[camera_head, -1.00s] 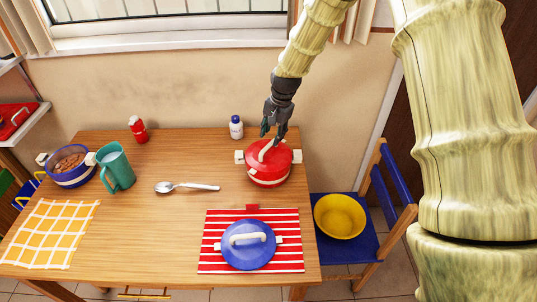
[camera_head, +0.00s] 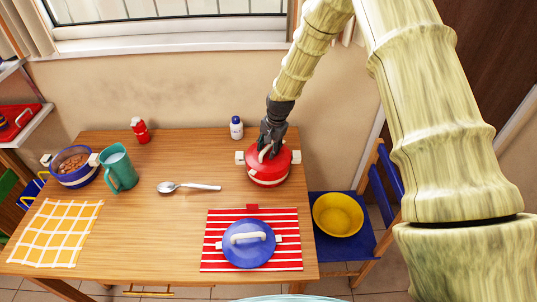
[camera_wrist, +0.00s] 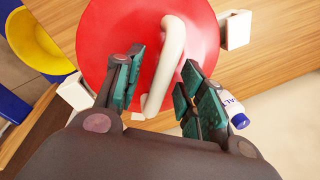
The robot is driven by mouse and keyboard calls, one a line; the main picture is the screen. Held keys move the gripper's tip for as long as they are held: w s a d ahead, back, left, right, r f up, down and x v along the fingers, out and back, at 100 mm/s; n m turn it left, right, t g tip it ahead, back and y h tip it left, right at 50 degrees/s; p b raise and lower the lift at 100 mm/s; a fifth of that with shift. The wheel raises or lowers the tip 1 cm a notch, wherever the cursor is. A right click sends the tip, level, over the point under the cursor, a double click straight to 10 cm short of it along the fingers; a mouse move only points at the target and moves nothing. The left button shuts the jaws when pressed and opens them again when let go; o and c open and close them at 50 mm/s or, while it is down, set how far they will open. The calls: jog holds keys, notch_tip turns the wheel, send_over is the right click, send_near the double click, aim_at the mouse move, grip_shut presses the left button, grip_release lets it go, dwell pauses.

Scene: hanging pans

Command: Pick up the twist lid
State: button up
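A red lid (camera_head: 284,157) with a white arched handle (camera_wrist: 168,62) sits on a red pot (camera_head: 268,180) at the back right of the table. In the wrist view the red lid (camera_wrist: 110,35) fills the upper middle. My gripper (camera_head: 266,150) is at the lid from above. In the wrist view my gripper (camera_wrist: 163,62) is open, with one finger on each side of the handle. A gap shows between the handle and each finger. A second, blue lid (camera_head: 236,257) with a white handle lies on the red-striped mat (camera_head: 290,225).
A white bottle with a blue cap (camera_head: 236,128) stands close behind the pot on its left. A spoon (camera_head: 190,187), a green jug (camera_head: 119,168), a blue pot (camera_head: 76,178) and a red bottle (camera_head: 140,131) are farther left. A yellow bowl (camera_head: 338,215) is on the blue chair.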

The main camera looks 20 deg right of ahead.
grip_shut()
dwell(0.5)
jog(key=shift+r+b, duration=0.65)
jog(key=shift+r, duration=0.1)
jog(key=shift+r+b, duration=0.5)
jog(key=shift+r, duration=0.4)
jog(key=s+a+r+b, duration=0.1)
jog(key=s+a+b, duration=0.3)
jog(key=s+a, duration=0.4)
jog(key=s, duration=0.6)
jog(key=shift+r+b, duration=0.35)
